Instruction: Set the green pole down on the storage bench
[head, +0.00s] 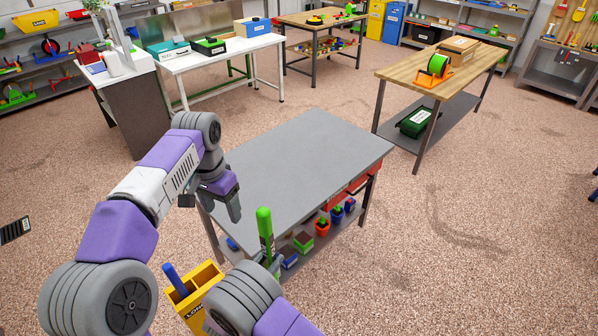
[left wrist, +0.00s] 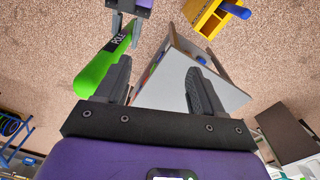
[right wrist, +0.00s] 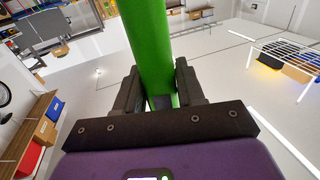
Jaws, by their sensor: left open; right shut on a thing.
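The green pole (head: 265,223) stands nearly upright in the head view, in front of the grey-topped bench (head: 300,160), apart from its top. My right gripper (right wrist: 160,92) is shut on the pole, which runs up between its fingers in the right wrist view (right wrist: 150,35); in the head view my wrist hides much of the grip. My left gripper (head: 234,210) is open and empty over the bench's near left side. In the left wrist view the pole (left wrist: 100,65) lies left of the open fingers, outside them.
A yellow bin (head: 205,273) with a blue handle (head: 176,281) stands at the near left. The bench top is bare; its lower shelf holds several small coloured items (head: 304,240). Open floor lies right.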

